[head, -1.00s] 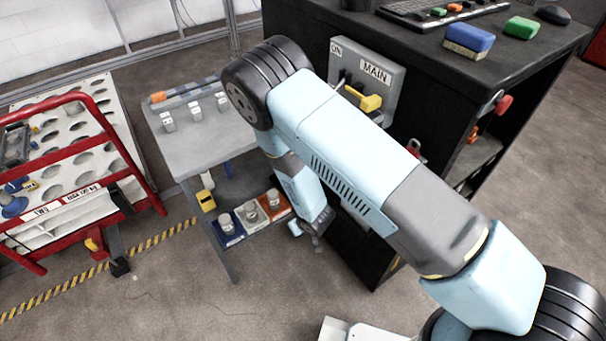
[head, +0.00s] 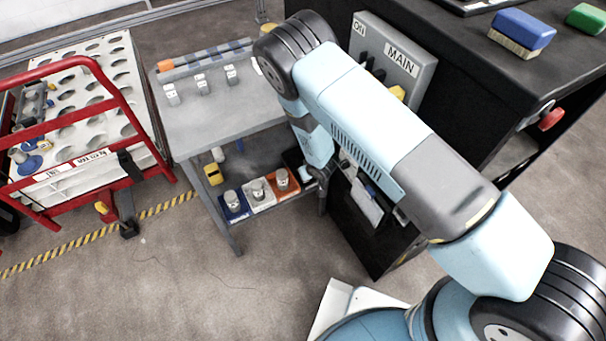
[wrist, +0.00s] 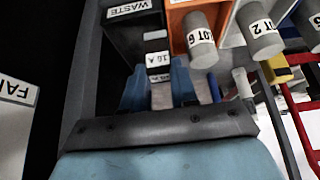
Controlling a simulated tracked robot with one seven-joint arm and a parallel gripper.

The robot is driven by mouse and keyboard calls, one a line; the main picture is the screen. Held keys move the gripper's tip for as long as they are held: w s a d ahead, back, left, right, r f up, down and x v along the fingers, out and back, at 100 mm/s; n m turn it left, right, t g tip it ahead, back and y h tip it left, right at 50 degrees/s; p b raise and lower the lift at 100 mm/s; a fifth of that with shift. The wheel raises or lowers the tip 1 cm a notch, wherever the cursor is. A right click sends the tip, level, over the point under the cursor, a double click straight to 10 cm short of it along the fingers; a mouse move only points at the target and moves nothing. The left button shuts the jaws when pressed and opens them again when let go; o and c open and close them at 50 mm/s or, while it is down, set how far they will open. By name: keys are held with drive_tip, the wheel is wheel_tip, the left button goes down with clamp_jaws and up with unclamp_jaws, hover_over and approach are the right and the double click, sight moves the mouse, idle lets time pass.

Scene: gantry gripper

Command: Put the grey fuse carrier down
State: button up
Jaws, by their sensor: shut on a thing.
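In the wrist view, my gripper (wrist: 158,88) is shut on a small grey fuse carrier (wrist: 158,75) with a white "10 A" label, held between its blue fingers. The black bin labelled WASTE (wrist: 125,32) is right beyond the fingertips. I cannot tell whether the carrier is over it, in it or touching anything. In the head view, my gripper (head: 321,178) is low, at the right end of the cart's lower shelf, and the carrier is hidden there.
On the lower shelf stand an orange bin (wrist: 177,18), a white one and a blue one with grey cylinders. The grey cart top (head: 215,118) carries several small white-labelled pieces and has bare space. A black cabinet (head: 385,235) stands close on the right, a red-framed rack (head: 105,80) on the left.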

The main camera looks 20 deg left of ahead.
drive_tip(key=x, duration=0.2)
drive_tip(key=w+x, duration=0.1)
drive_tip(key=x, duration=0.5)
drive_tip(key=shift+w+a+r, duration=0.2)
drive_tip(key=shift+w, duration=0.25)
drive_tip(key=shift+f, duration=1.4)
drive_tip(key=o, duration=1)
drive_tip(key=v, duration=1.2)
